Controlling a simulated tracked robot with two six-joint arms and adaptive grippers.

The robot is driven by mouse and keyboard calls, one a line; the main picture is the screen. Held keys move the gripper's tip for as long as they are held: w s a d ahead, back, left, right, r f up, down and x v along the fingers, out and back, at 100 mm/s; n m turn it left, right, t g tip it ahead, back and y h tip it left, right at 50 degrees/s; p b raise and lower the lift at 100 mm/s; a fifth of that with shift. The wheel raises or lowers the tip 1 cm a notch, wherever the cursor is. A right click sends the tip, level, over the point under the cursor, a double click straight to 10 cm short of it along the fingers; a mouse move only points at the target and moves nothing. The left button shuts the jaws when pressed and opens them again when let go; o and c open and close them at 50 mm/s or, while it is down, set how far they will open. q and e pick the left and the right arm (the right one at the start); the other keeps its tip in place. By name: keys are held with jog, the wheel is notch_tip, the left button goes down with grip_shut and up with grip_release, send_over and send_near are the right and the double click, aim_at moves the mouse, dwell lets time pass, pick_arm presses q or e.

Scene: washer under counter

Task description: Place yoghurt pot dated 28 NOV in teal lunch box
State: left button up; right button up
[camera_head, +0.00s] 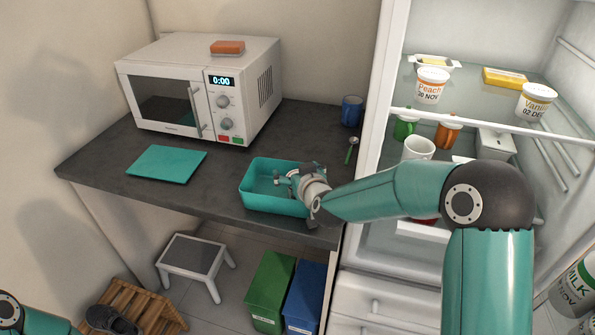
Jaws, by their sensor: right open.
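The teal lunch box (262,203) stands open on the dark counter near its front right edge. The part of its inside that I can see looks empty; my right gripper hides the rest. My right gripper (288,183) is open at the right side of the box. I cannot tell whether anything is between its fingers. No pot reading 28 NOV can be read. A Peach pot (431,88) reading 30 NOV and a Vanilla pot (536,102) reading 02 DEC stand on the upper fridge shelf. My left gripper is out of view.
A teal lid or mat (167,164) lies on the counter before the microwave (200,90). A blue mug (352,111) and a spoon (352,149) are at the back right. Mugs, including a white one (418,148), stand in the open fridge, partly behind my right arm.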

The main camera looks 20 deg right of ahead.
jog(key=shift+r+p, duration=0.5)
jog(key=shift+p, duration=0.1)
jog(key=shift+r+p, duration=0.4)
jog(key=shift+s+b, duration=0.65)
jog(key=shift+s, duration=0.25)
jog(key=b+v, duration=0.1)
jog(key=v, duration=0.9)
